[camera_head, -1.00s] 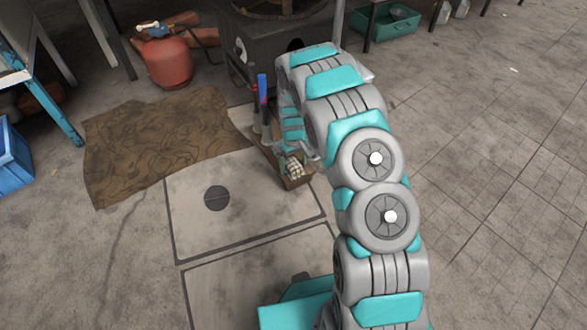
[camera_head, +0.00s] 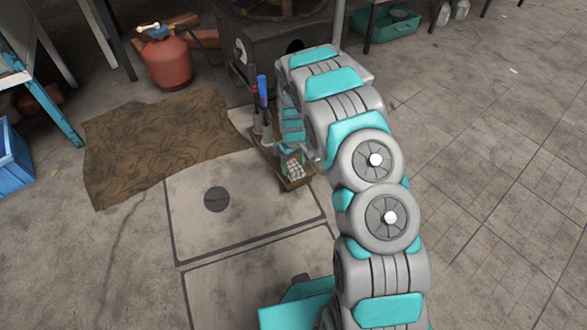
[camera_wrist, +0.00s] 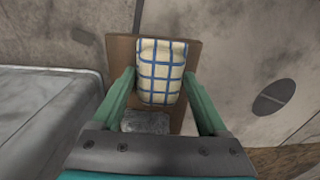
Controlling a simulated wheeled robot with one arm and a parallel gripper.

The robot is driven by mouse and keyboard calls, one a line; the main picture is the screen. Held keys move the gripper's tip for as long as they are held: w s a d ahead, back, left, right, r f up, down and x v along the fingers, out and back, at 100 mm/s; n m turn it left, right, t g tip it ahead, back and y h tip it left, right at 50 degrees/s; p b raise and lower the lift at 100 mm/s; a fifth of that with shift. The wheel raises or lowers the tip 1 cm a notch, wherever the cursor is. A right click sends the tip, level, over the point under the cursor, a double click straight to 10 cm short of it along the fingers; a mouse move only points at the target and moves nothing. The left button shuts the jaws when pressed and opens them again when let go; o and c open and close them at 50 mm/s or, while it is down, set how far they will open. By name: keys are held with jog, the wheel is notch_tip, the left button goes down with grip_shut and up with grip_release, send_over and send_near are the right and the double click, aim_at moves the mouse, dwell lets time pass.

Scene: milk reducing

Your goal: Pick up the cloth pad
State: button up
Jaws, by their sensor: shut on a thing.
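The cloth pad (camera_wrist: 161,73) is cream with a blue check and is seen from above in the wrist view. It lies over a brown wooden tray or board (camera_wrist: 122,49); I cannot tell whether it touches it. My gripper (camera_wrist: 159,76) has one green finger on each side of the pad and is shut on it. In the head view the pad (camera_head: 295,168) shows small at the near end of the board (camera_head: 294,186), and my gripper (camera_head: 288,158) is partly hidden by my arm.
A grey lump (camera_wrist: 146,122) lies on the board near the pad. Upright tools, one with a blue top (camera_head: 262,88), stand at the board's far end. A dark stove (camera_head: 275,40) is behind, with a red gas bottle (camera_head: 168,62) to its left. The floor right is clear.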

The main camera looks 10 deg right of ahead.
aim_at(293, 165)
jog(key=shift+r, duration=0.15)
jog(key=shift+r, duration=0.55)
notch_tip(293, 165, up, 2)
jog(key=shift+w+r+p, duration=0.1)
jog(key=shift+r+p, duration=0.1)
jog(key=shift+p, duration=0.15)
jog(key=s, duration=0.5)
jog(key=s+p, duration=0.1)
jog(key=s, duration=0.4)
jog(key=s+r, duration=0.1)
jog(key=s, duration=0.5)
jog(key=shift+s+r, duration=0.1)
jog(key=o, duration=1)
jog(key=c, duration=0.6)
jog(key=shift+c, duration=0.2)
